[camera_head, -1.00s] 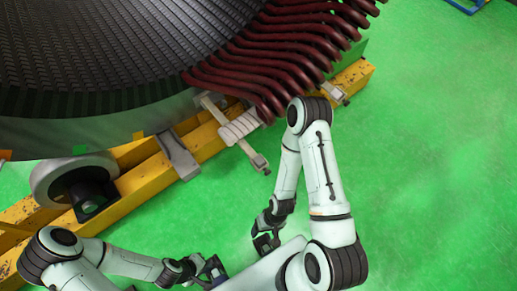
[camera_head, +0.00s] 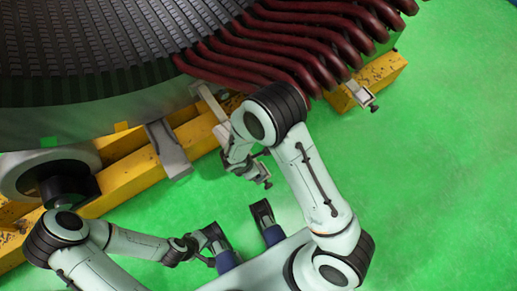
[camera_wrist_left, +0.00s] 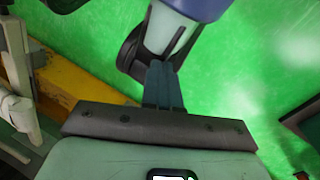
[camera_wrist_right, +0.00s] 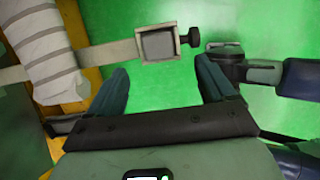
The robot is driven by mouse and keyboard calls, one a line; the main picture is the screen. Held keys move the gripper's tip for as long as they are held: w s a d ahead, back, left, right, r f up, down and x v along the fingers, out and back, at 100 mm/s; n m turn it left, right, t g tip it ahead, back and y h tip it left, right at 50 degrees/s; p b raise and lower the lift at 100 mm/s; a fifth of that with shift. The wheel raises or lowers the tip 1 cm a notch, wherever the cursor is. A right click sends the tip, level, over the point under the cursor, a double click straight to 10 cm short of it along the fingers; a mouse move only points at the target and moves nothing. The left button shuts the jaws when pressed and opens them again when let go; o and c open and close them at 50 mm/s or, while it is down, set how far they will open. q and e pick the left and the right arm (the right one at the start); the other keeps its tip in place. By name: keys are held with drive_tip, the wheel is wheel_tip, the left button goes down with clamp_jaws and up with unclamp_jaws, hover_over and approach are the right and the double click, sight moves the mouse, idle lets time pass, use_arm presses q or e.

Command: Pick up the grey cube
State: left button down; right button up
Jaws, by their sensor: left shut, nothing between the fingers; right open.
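A grey cube (camera_wrist_right: 158,44) shows at the top of the right wrist view. It sits inside a pale square frame at the end of a light bar, with a dark knob on its right. In the head view, this bar end (camera_head: 258,176) shows small beside my right arm, and I cannot make out the cube there. My right gripper (camera_wrist_right: 163,68) is open and empty, the cube beyond its fingertips and between them in the picture. In the head view its fingers are mostly hidden by my arm. My left gripper (camera_wrist_left: 158,65) is shut and empty, low in the head view (camera_head: 214,252).
The large stator (camera_head: 100,60) with dark red coils (camera_head: 290,45) fills the top of the head view. It stands on a yellow beam (camera_head: 130,190). A similar clamp (camera_head: 362,95) is further right. Green floor is clear at right.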

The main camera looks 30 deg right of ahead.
drive_tip(key=x, duration=0.3)
drive_tip(key=shift+s+f+b, duration=0.1)
drive_tip(key=shift+s+b, duration=0.05)
drive_tip(key=shift+b, duration=0.2)
drive_tip(key=x, duration=0.1)
drive_tip(key=b+x, duration=0.1)
drive_tip(key=x, duration=0.3)
drive_tip(key=shift+w+f+b, duration=0.2)
drive_tip(key=shift+w+b, duration=0.15)
use_arm(q)
drive_tip(key=shift+t+y, duration=0.3)
drive_tip(key=shift+t, duration=0.4)
drive_tip(key=w+f, duration=0.1)
drive_tip(key=w+a+f, duration=0.2)
drive_tip(key=w, duration=0.1)
use_arm(e)
drive_tip(key=c, duration=1.2)
